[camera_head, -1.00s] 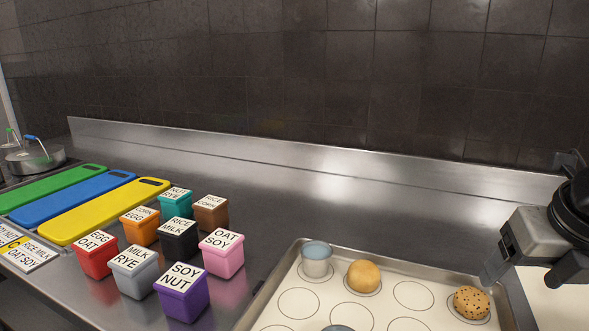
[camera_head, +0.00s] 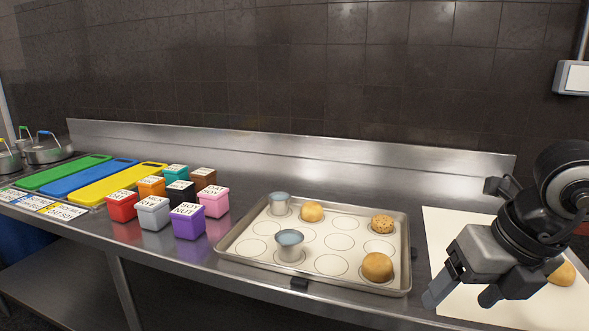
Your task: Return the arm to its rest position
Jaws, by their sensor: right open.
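My right gripper (camera_head: 458,298) is at the lower right, in front of a cream sheet, its two fingers apart with nothing between them. It is to the right of the baking tray (camera_head: 409,262) and apart from it. My left gripper is out of view.
The tray holds two metal cups (camera_head: 289,246) and several buns (camera_head: 377,267). Another bun (camera_head: 563,274) lies on the cream sheet (camera_head: 444,225), partly hidden by my arm. Labelled boxes (camera_head: 188,222) and coloured boards (camera_head: 112,185) stand left. The counter's front edge runs below the tray.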

